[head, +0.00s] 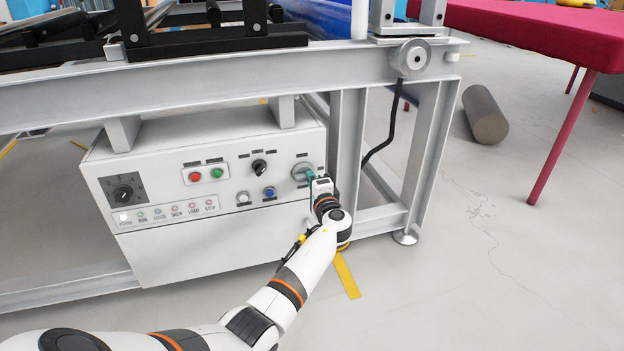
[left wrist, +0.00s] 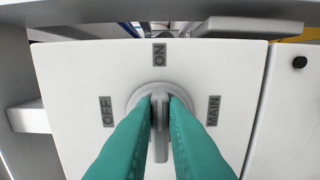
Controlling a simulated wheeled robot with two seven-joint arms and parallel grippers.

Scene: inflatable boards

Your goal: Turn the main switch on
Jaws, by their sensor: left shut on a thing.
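The main switch (head: 301,169) is a round grey rotary knob at the right end of the white control box (head: 190,245). In the left wrist view the switch (left wrist: 145,95) has a raised bar, with OFF printed to its left, ON above and MAIN to its right. The bar stands upright in that picture, in line with the ON label. My left gripper (head: 310,176) is at the switch. Its teal fingers (left wrist: 160,104) are shut on the bar, one on each side, and hide part of the knob. My right gripper is out of view.
The box also carries a red button (head: 195,177), a green button (head: 217,173), a black selector (head: 259,167), a blue button (head: 269,192) and a dial (head: 123,193). A grey frame beam (head: 200,85) runs above it. A frame leg (head: 425,160) stands close right of my gripper.

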